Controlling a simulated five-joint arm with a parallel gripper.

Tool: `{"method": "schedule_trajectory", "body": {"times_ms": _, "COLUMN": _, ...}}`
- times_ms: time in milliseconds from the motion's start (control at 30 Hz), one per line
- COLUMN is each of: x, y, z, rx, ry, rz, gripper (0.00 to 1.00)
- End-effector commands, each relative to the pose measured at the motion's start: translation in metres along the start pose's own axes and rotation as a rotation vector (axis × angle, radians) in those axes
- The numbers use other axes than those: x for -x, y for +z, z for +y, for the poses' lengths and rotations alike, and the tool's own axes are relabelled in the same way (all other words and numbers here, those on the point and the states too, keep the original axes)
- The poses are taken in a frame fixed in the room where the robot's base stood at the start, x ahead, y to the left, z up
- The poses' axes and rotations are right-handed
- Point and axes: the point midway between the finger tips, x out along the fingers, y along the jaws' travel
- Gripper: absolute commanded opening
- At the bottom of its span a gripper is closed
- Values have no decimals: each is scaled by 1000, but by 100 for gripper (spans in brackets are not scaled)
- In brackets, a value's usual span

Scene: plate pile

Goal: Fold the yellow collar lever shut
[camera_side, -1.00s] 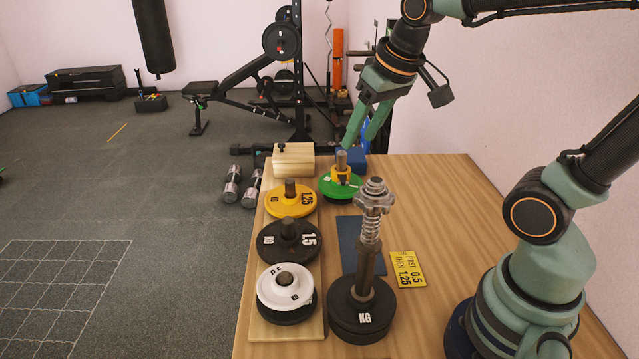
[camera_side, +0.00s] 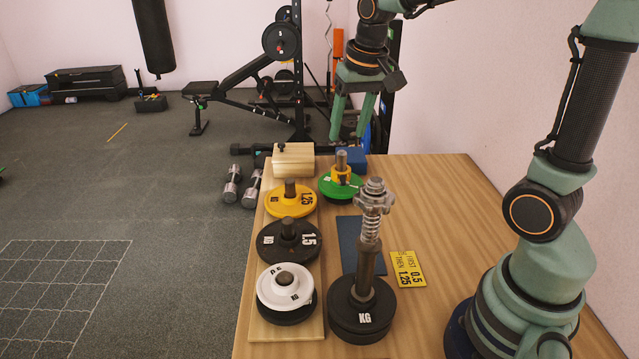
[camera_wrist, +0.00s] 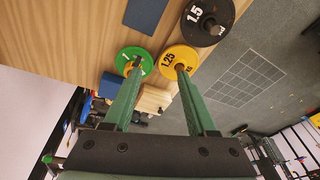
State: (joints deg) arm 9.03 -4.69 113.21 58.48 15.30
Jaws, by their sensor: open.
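The yellow collar (camera_side: 341,174) sits around the short post above the green plate (camera_side: 327,187), at the back of the table. A small yellow part sticks out at its right side; the lever's exact angle is too small to tell. The green plate also shows in the wrist view (camera_wrist: 146,58), partly behind a finger. My gripper (camera_side: 348,138) is open and empty, pointing down above and behind the collar, apart from it. Its two green fingers (camera_wrist: 158,67) spread wide in the wrist view.
A yellow 1.25 plate (camera_side: 279,203), a black 1.5 plate (camera_side: 272,248) and a white plate (camera_side: 270,285) stand on posts on a wooden board. A tall spring post (camera_side: 367,262) rises in front. A wooden block (camera_side: 293,162) and blue block (camera_side: 352,157) lie behind.

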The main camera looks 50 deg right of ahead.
Motion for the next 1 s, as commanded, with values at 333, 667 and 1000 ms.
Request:
{"method": "schedule_trajectory", "body": {"times_ms": 333, "x": -71, "y": -57, "z": 32, "rx": -270, "ry": 73, "rz": -158, "gripper": 57}}
{"method": "schedule_trajectory", "body": {"times_ms": 667, "x": -100, "y": -69, "z": 46, "rx": -363, "ry": 99, "rz": -207, "gripper": 57}}
{"method": "schedule_trajectory", "body": {"times_ms": 1000, "x": -118, "y": -64, "z": 47, "rx": -361, "ry": 100, "rz": -208, "gripper": 57}}
